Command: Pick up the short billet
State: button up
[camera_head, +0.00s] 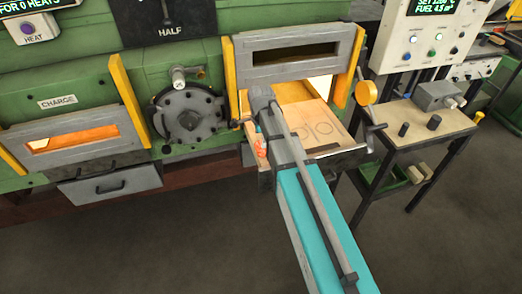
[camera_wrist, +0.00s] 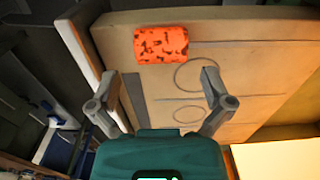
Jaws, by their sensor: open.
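The short billet (camera_wrist: 160,44) is a glowing orange, dark-speckled block. In the head view an orange piece that appears to be this billet (camera_head: 260,146) shows beside my arm at the slab's left side, partly covered. My gripper (camera_wrist: 160,76) is open and empty, its fingers spread wider than the billet's length. The fingers are apart from the billet. In the head view my arm hides most of the gripper.
The slab (camera_head: 328,118) sits before the raised right furnace door (camera_head: 296,72), with the bright opening behind it. Circles and lines mark its surface. The left door (camera_head: 78,137) glows through its slot. A side table (camera_head: 425,122) with small dark cylinders stands at right. The front floor is clear.

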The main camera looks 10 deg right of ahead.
jog(key=shift+w+d+f+b, duration=0.1)
jog(key=shift+f+b, duration=1.9)
jog(key=shift+f, duration=0.2)
jog(key=c, duration=1.2)
jog(key=shift+o, duration=0.2)
jog(key=shift+r, duration=0.15)
notch_tip(320, 180, up, 4)
jog(key=p, duration=0.3)
jog(key=shift+f+p, duration=0.25)
jog(key=shift+p, duration=0.15)
jog(key=s+d+r+p, duration=0.1)
jog(key=s+r+p, duration=0.8)
jog(key=s, duration=0.5)
jog(key=shift+d+r, duration=0.15)
jog(key=shift+d, duration=0.1)
